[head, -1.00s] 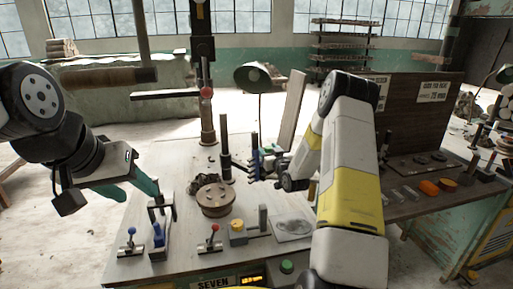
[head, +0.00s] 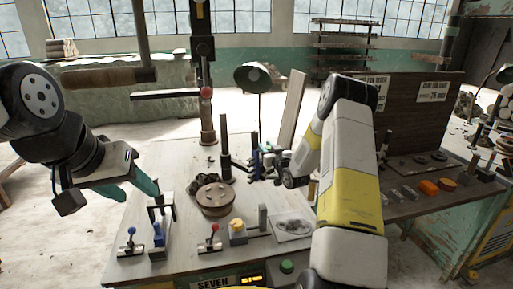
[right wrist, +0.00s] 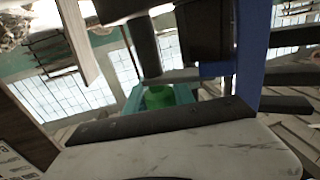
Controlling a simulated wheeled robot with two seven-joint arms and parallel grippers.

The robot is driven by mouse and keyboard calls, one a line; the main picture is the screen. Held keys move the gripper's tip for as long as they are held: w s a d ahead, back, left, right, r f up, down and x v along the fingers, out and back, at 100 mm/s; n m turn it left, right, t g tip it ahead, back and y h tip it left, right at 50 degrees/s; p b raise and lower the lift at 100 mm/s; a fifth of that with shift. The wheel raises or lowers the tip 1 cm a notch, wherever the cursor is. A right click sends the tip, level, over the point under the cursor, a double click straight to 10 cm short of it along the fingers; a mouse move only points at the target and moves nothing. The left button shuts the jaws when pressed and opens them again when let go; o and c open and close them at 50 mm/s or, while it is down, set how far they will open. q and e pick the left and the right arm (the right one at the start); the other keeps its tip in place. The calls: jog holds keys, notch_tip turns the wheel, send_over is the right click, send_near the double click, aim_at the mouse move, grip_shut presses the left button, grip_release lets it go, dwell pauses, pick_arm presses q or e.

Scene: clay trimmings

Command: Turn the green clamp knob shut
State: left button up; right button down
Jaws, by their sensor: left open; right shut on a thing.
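The green clamp knob (right wrist: 160,97) shows in the right wrist view as a small green cylinder between the teal fingers of my right gripper (right wrist: 158,92), which is shut on it. A dark post and a blue upright part (right wrist: 246,55) stand just beyond. In the head view the knob is hidden by my right wrist, and the blue part (head: 255,162) shows beside the dark post (head: 226,155). My left gripper (head: 130,190) is open and empty, above the left side of the worktable.
The worktable (head: 180,268) holds a round brown turntable (head: 215,198), a blue toggle device (head: 158,235), small levers and a yellow-capped block (head: 237,228). A green button (head: 287,266) sits at the front edge. A lamp (head: 258,75) and tilted board stand behind.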

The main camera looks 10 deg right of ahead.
jog(key=shift+s+a+n+g+y, duration=0.15)
jog(key=shift+n+g+y, duration=0.1)
jog(key=shift+n+y, duration=0.5)
jog(key=shift+w+a+n+g+y, duration=0.2)
jog(key=shift+n+y, duration=0.25)
jog(key=shift+y, duration=0.6)
jog(key=c, duration=1.1)
grip_release()
jog(key=shift+o, duration=0.2)
jog(key=v, duration=0.8)
jog(key=shift+r, duration=0.15)
